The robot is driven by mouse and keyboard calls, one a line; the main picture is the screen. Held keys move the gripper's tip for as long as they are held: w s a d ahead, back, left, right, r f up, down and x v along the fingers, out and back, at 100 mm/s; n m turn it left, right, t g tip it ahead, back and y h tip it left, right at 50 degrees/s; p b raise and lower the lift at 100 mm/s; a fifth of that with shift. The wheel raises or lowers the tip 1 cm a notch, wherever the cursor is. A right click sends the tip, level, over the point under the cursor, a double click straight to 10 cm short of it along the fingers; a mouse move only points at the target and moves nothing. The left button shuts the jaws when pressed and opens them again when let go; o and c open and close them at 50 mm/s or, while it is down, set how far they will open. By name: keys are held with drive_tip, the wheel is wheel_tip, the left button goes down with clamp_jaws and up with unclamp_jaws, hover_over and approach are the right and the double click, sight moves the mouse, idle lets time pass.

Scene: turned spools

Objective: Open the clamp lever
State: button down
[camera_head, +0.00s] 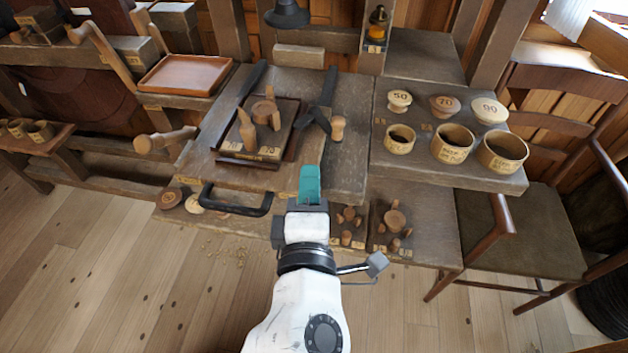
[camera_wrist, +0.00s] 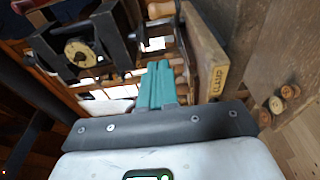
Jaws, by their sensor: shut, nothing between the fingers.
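A dark bar-shaped lever (camera_head: 326,98) lies on the right of the wooden workbench top, with a pale wooden knob (camera_head: 338,127) beside its near end; I take this for the clamp lever, but cannot tell for certain. In the wrist view a board labelled CLAMP (camera_wrist: 216,82) stands right of my fingers, and a wooden handle (camera_wrist: 160,9) shows at the top. My gripper (camera_head: 310,178) has teal fingers, shut and empty, near the bench's front edge, apart from the knob in the picture. The fingers also show in the wrist view (camera_wrist: 157,84).
A dark-rimmed tray (camera_head: 229,158) with turned wooden pieces sits left of the lever. A black handle (camera_head: 236,208) juts from the bench front. Round cups (camera_head: 453,143) and numbered lids stand on the right shelf. A chair (camera_head: 520,230) stands at the right.

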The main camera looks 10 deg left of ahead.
drive_tip(key=w, duration=0.6)
drive_tip(key=shift+w+a+r+p, duration=0.1)
drive_tip(key=shift+w+a+p, duration=0.2)
drive_tip(key=shift+w, duration=0.1)
drive_tip(key=shift+w+d+p, duration=0.3)
drive_tip(key=shift+w+d, duration=0.65)
drive_tip(key=shift+w, duration=0.1)
drive_tip(key=shift+w+d, duration=0.2)
drive_tip(key=shift+w, duration=0.05)
drive_tip(key=shift+d+n+y+p, duration=0.3)
drive_tip(key=shift+y+p, duration=0.2)
drive_tip(key=shift+p, duration=0.3)
